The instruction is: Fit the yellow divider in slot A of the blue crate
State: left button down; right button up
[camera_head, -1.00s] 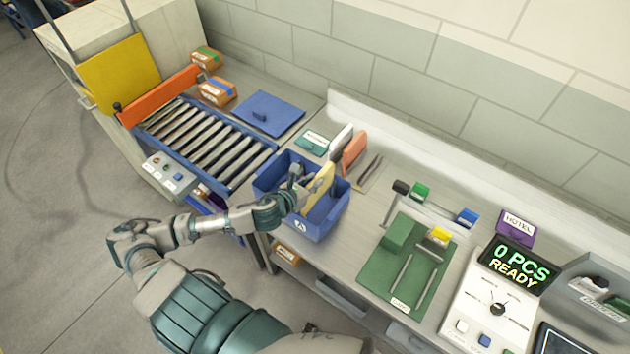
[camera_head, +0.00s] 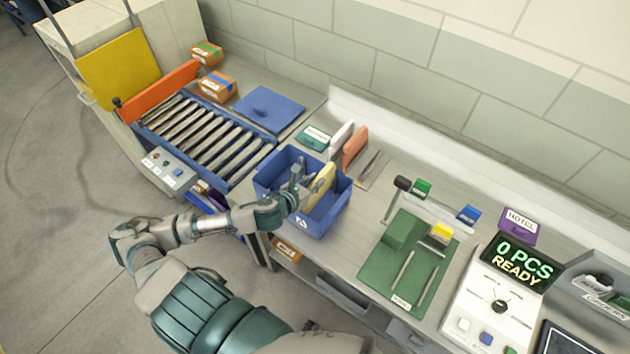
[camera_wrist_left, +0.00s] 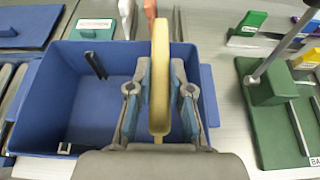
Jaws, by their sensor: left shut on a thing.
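The blue crate (camera_head: 325,224) stands on the bench in the middle of the head view, with a white mark on its front wall. The yellow divider (camera_head: 320,187) is upright, partly inside the crate. In the left wrist view the divider (camera_wrist_left: 160,75) is seen edge-on towards the crate's right side. My left gripper (camera_head: 304,192) is shut on it, with one finger on each side. In the wrist view a dark strip (camera_wrist_left: 96,65) shows on the crate's far wall and a small pale bracket (camera_wrist_left: 65,148) near its front-left. The divider's lower edge is hidden. My right gripper is out of view.
White (camera_head: 341,138) and orange (camera_head: 355,147) panels stand behind the crate. A roller conveyor (camera_head: 205,140) lies left. A green fixture board (camera_head: 390,270) and a console with a display (camera_head: 525,265) are right. Some bare bench separates the crate and the board.

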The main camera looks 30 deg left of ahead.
aim_at(315, 195)
pick_arm(q)
jog(key=shift+f, duration=0.35)
jog(key=shift+d+f+b, duration=0.2)
jog(key=shift+f+b, duration=0.05)
jog(key=shift+b, duration=0.1)
jog(key=shift+f, duration=0.35)
jog(key=shift+a+f+b, duration=0.1)
jog(key=shift+f+b, duration=0.1)
jog(key=shift+b, duration=0.1)
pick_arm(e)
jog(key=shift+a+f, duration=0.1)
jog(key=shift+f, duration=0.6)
pick_arm(q)
jog(key=shift+f, duration=0.45)
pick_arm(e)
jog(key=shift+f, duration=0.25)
pick_arm(q)
jog(key=shift+f+b, duration=0.5)
jog(key=shift+b, duration=0.05)
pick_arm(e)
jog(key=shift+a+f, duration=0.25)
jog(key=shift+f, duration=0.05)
pick_arm(q)
jog(key=shift+f+b, duration=0.65)
jog(key=shift+f, duration=0.55)
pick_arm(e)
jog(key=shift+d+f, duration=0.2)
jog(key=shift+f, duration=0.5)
